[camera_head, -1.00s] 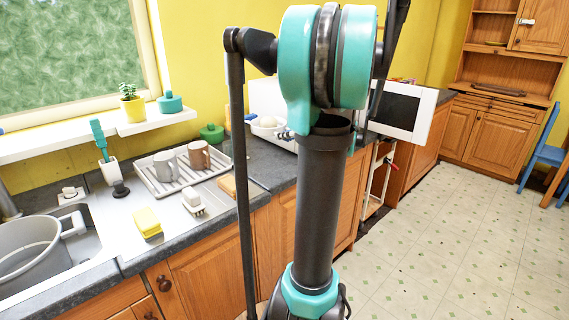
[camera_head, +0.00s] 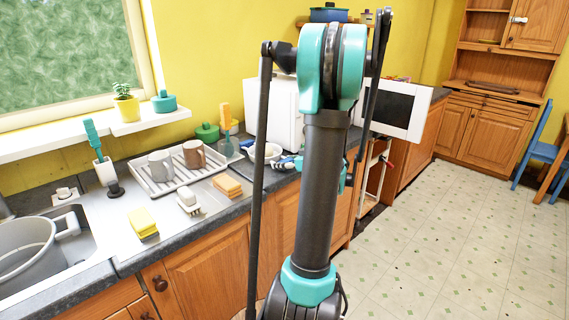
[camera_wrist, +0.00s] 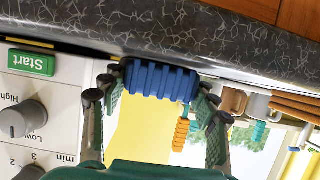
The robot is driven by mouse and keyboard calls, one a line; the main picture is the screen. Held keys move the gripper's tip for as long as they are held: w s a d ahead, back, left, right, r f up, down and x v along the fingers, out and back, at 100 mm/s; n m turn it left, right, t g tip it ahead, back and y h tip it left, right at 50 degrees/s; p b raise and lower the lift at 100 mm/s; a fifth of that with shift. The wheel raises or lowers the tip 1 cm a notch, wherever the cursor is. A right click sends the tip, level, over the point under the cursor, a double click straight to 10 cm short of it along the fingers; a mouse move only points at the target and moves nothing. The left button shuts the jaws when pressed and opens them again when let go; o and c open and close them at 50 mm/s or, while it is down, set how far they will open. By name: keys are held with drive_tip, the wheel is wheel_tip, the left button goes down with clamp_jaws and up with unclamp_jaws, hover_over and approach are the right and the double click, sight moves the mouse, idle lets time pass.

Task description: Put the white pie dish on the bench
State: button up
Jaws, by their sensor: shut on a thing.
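I cannot tell whether the dish touches the bench. In the wrist view, my gripper (camera_wrist: 160,80) shows a blue ribbed block between its fingers, close to the bench edge (camera_wrist: 240,35). The dish itself is not clear there.
The white appliance (camera_head: 270,110) stands behind.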

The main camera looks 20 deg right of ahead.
drive_tip(key=o, duration=1.7)
drive_tip(key=shift+c, duration=0.2)
drive_tip(key=v, duration=1.2)
